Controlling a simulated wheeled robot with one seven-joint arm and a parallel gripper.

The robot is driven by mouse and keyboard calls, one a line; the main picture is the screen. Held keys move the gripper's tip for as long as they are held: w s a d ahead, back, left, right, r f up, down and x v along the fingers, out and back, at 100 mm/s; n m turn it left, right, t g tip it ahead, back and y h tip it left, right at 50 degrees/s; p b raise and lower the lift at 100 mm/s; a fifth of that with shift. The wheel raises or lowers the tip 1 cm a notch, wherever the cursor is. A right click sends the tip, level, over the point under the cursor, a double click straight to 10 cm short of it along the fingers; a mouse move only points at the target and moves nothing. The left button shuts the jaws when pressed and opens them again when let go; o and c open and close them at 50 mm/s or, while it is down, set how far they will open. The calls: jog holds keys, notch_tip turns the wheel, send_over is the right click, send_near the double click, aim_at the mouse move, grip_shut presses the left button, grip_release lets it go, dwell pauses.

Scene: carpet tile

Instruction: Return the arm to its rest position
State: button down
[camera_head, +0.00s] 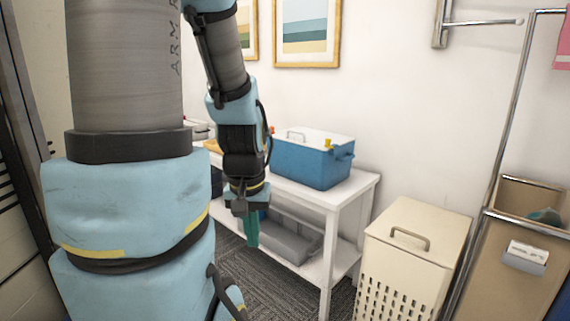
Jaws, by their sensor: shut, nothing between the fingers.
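My arm fills the left side of the head view, with thick grey and light blue links close to the camera. Its forearm hangs down near the middle, and my gripper (251,232) points downward in front of the white table's (345,190) front edge. The teal fingers are together and hold nothing that I can see. Part of the table and the things on its left side are hidden behind my arm.
A blue cooler box (318,165) with a white lid stands on the table. A grey container (287,243) sits on the shelf below. A cream hamper (415,245) and a brown bin (515,255) by a metal rack (503,120) stand at right. Patterned carpet (255,285) shows below.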

notch_tip(320, 180, up, 14)
jog(key=p, duration=1.1)
jog(key=shift+p, duration=0.35)
